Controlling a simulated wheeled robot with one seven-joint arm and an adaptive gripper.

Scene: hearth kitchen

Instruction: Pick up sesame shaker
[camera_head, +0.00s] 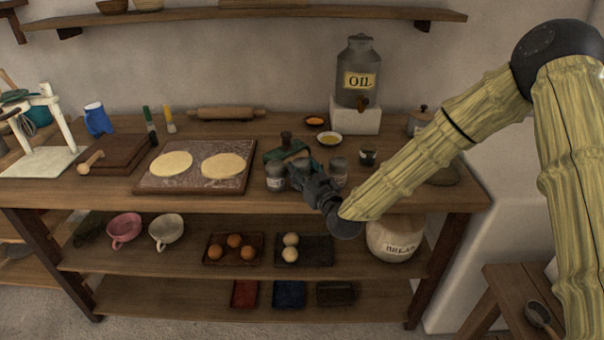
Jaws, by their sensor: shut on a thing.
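My gripper (299,176) is shut at the worktop, among a group of small grey shakers. It is closed on a shaker that its fingers mostly hide, so the label cannot be read. One grey shaker (276,179) stands upright just left of the gripper. Another (339,171) stands just to its right. Their labels are too small to read, so I cannot tell by sight which holds sesame. I cannot tell whether the held shaker is clear of the worktop.
A dark-knobbed item (286,141) stands behind the gripper. A small dark jar (368,155), an oil bowl (329,139) and an oil dispenser (358,75) are behind to the right. A floured board (196,187) with two dough rounds lies left. A bread crock (396,240) sits below.

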